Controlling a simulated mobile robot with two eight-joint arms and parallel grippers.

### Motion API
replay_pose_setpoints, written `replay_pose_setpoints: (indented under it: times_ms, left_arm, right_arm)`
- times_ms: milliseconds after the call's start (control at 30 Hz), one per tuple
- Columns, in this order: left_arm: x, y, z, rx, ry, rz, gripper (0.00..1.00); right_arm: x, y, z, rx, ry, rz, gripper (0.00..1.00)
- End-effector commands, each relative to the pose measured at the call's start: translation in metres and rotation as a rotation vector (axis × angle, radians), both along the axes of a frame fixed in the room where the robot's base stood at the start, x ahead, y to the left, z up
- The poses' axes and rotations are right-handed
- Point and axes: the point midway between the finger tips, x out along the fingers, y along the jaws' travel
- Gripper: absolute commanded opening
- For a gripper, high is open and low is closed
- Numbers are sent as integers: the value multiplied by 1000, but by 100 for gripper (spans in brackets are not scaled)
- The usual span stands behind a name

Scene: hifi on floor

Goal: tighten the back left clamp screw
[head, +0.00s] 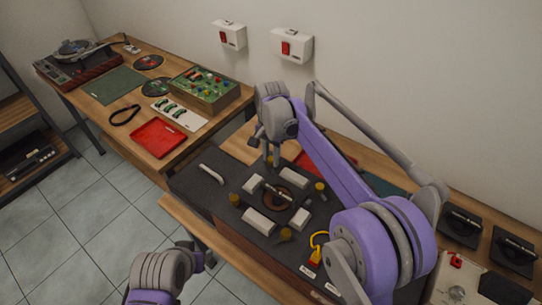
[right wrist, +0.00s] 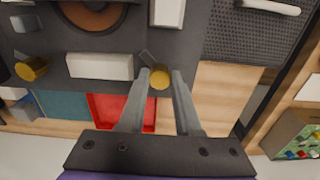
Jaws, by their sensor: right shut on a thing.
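The back left clamp screw (right wrist: 159,79) is a brass knob at the corner of the dark deck (right wrist: 200,30). My right gripper (right wrist: 160,75) reaches down over it, with one finger on each side, shut on the knob. In the head view my right gripper (head: 270,158) hides this screw. The other brass clamp screws show at the front left (head: 234,200), front right (head: 285,235) and back right (head: 320,187). My left gripper (head: 203,260) is low in front of the deck, away from the screws; its finger opening is unclear.
White blocks (head: 259,221) surround the deck's round recess (head: 278,199). A side table (head: 105,105) with a red tray (head: 158,138) stands left. The wall is close behind.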

Motion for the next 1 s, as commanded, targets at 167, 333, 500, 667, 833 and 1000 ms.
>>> replay_pose_setpoints:
  times_ms: [167,333,500,667,833,1000]
  left_arm:
    - [0,0,0,0,0,0,50]
    - [0,0,0,0,0,0,50]
    - [0,0,0,0,0,0,50]
    - [1,0,2,0,-1,0,50]
    - [2,0,5,0,-3,0,50]
    - [3,0,9,0,-6,0,50]
  right_arm:
    - [0,0,0,0,0,0,57]
    - [0,0,0,0,0,0,62]
    - [0,0,2,0,0,1,62]
    - [0,0,19,0,0,1,62]
    - [0,0,54,0,-1,1,62]
    - [0,0,86,0,-1,1,62]
